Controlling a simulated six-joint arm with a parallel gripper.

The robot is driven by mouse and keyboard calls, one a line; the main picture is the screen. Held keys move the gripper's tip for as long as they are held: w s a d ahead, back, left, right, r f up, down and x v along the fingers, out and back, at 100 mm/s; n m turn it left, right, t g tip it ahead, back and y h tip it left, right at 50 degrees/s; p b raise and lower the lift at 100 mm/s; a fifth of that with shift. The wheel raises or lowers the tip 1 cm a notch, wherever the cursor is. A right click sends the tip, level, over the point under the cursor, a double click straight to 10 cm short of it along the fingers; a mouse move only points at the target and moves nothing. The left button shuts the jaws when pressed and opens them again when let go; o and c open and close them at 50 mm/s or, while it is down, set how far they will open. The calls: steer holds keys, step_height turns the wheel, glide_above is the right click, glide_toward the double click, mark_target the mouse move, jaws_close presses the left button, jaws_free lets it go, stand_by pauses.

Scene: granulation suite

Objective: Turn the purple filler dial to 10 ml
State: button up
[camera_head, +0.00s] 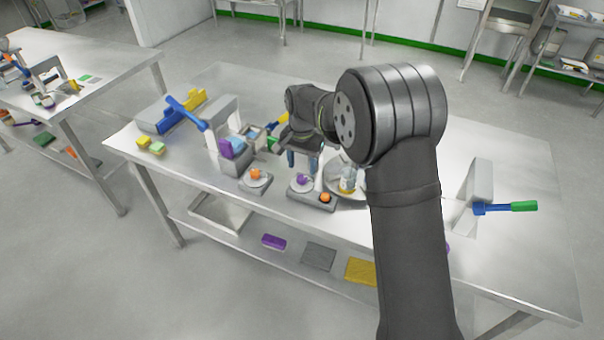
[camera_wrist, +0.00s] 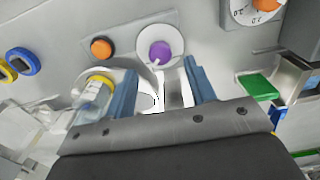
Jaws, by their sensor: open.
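The purple dial (camera_head: 303,181) sits on a pale round disc on a grey base at the front middle of the steel table. In the wrist view the purple dial (camera_wrist: 160,52) is at the upper middle, with its pale disc (camera_wrist: 146,39) around it. Any scale marks and the dial's setting are too small to read. My gripper (camera_head: 302,165) hangs just behind the dial in the head view. In the wrist view my gripper (camera_wrist: 160,82) shows two blue fingers spread apart with nothing between them. The dial lies just beyond the fingertips, apart from them.
An orange button (camera_wrist: 101,48) shares the dial's base. A yellow-capped bottle (camera_wrist: 93,97) stands close beside a finger. Another dial with an orange knob (camera_head: 255,174) is to the left. A green-tipped lever (camera_head: 510,207) is at the right. The table's front left is fairly clear.

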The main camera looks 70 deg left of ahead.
mark_target(302, 177)
steer(key=shift+f, duration=2.3)
steer(key=shift+c, duration=0.2)
steer(key=c, duration=0.9)
